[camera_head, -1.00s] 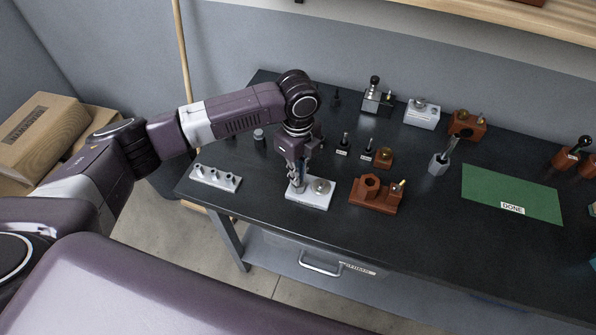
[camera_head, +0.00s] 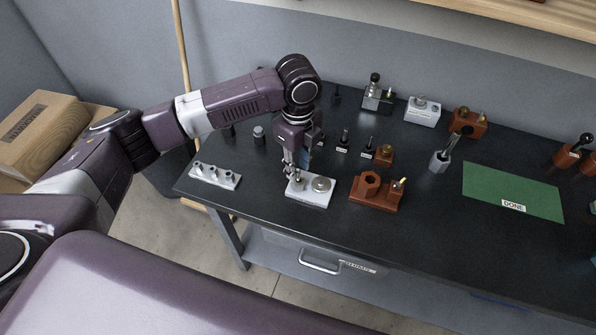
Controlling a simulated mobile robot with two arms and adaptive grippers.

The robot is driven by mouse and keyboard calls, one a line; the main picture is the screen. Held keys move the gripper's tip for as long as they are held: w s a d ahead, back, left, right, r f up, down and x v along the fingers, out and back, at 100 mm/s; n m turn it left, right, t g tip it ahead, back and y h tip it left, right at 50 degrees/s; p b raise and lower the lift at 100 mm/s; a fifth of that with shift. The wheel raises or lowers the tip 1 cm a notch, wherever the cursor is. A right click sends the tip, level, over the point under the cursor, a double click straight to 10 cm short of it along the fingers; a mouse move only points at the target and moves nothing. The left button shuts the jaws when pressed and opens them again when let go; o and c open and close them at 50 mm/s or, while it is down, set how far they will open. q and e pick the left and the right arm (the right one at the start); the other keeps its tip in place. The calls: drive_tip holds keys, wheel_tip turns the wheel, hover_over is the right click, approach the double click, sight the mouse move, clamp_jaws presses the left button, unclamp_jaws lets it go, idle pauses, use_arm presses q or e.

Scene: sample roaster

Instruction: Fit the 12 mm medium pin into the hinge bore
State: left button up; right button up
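My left gripper (camera_head: 298,178) points down over the left part of a small white plate (camera_head: 313,199). The plate carries a round metal disc (camera_head: 321,184) on its right. A small grey piece shows at the fingertips; I cannot tell whether it is gripped or stands on the plate. The fingers look close together, but their grip is too small to make out. I cannot tell for sure which piece is the 12 mm medium pin or where the hinge bore is. My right gripper is not in view.
A pale rack (camera_head: 215,176) with several short posts stands left. A brown fixture (camera_head: 375,192) is close on the right. Small labelled black stands (camera_head: 367,148) are behind it. A green mat (camera_head: 512,190) marked DONE lies right.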

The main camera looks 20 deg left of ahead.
sight(298, 170)
use_arm(q)
wheel_tip(298, 170, up, 10)
drive_tip(key=b, duration=0.2)
drive_tip(key=shift+f, duration=0.15)
